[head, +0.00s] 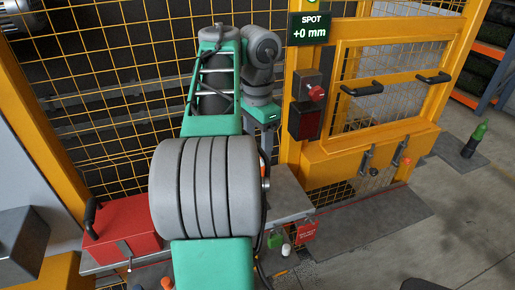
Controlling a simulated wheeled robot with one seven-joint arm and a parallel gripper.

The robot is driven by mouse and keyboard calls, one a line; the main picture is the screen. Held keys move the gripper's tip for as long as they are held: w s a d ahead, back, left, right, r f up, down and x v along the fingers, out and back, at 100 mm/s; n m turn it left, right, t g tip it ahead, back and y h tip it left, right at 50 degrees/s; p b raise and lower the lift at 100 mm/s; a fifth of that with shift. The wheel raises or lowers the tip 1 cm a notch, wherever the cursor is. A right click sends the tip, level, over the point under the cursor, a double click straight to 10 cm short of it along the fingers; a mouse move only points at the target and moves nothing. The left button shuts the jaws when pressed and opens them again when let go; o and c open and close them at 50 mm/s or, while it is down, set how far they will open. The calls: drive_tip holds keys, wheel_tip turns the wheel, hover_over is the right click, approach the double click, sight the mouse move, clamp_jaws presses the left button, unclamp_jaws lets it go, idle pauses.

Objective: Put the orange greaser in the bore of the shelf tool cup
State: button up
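My arm, green and grey, fills the middle of the head view. Its wrist bends down behind the large grey joint, and my gripper's fingers are hidden there. I cannot clearly identify the orange greaser. A small orange sliver shows at the right edge of the grey joint, mostly covered, and I cannot tell what it belongs to. A grey shelf-like block (288,196) stands just right of the joint, partly hidden by it. I cannot make out the tool cup or its bore.
A yellow mesh fence and gate (372,146) stand behind, with black handles and small fittings, one orange-tipped (405,161). A red box (127,229) is at the left. Green (275,240) and white (286,250) items sit below the block. Floor at the right is mostly clear.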

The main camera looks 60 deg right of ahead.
wheel_tip(320, 180, up, 7)
drive_tip(key=p, duration=0.4)
drive_tip(key=shift+f, duration=0.1)
drive_tip(key=w+a+f+n+h, duration=0.2)
drive_tip(key=w+a+f+n, duration=0.1)
drive_tip(key=w+a+n, duration=0.7)
drive_tip(key=w+a+f+n+t, duration=0.1)
drive_tip(key=w+a+f+n, duration=0.1)
drive_tip(key=a, duration=0.7)
drive_tip(key=w+a+f+n+t+y, duration=0.1)
drive_tip(key=w+a+f+n+t, duration=0.1)
drive_tip(key=a+f+n, duration=0.2)
drive_tip(key=w+a+f+n+t+y, duration=0.1)
drive_tip(key=w+a+f+n, duration=0.1)
drive_tip(key=a+n, duration=0.6)
drive_tip(key=a+f, duration=0.1)
drive_tip(key=a, duration=0.5)
drive_tip(key=shift+w+a, duration=0.15)
drive_tip(key=shift+a, duration=0.1)
drive_tip(key=shift+f, duration=0.1)
drive_tip(key=shift+c, duration=0.2)
